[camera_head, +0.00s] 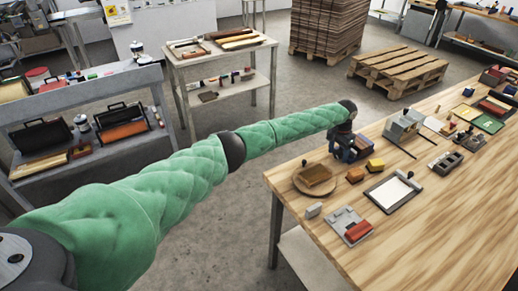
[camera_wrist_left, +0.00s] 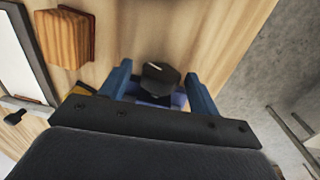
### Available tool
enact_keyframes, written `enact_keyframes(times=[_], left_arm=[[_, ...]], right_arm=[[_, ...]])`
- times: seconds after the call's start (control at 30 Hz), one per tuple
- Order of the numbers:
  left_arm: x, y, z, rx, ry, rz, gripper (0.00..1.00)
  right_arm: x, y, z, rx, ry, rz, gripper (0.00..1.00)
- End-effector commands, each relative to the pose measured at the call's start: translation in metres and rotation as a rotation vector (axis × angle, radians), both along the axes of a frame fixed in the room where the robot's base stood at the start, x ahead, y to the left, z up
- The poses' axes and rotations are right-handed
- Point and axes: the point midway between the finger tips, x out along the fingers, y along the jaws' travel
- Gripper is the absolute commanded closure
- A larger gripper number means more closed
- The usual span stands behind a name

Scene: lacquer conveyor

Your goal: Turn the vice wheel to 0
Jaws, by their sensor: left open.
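A gap shows between the knob and each finger. A blue-purple part (camera_wrist_left: 178,100) shows below the knob, partly hidden by my gripper; a purplish block (camera_head: 363,144) shows beside the gripper in the head view. My right gripper is out of view.
The bench's front right is clear.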

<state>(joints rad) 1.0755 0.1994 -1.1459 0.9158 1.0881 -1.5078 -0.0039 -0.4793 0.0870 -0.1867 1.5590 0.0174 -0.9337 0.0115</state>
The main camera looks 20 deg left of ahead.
Motion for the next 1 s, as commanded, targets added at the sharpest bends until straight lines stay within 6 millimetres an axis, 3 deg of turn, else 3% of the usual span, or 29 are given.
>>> enact_keyframes(times=[0.3, 0.67, 0.9, 1.0], left_arm=[[0.000, 0.000, 0.003, 0.071, -0.054, 0.000, 0.38], [0.000, -0.001, 0.040, 0.069, -0.054, 0.000, 0.38], [0.000, -0.001, 0.077, 0.069, -0.055, -0.002, 0.38], [0.000, 0.006, 0.077, 0.073, -0.051, 0.006, 0.38]], right_arm=[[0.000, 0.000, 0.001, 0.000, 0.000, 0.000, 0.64], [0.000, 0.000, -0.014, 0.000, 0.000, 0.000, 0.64], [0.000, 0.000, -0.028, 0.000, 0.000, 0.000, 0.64], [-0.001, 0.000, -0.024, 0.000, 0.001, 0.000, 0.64]])
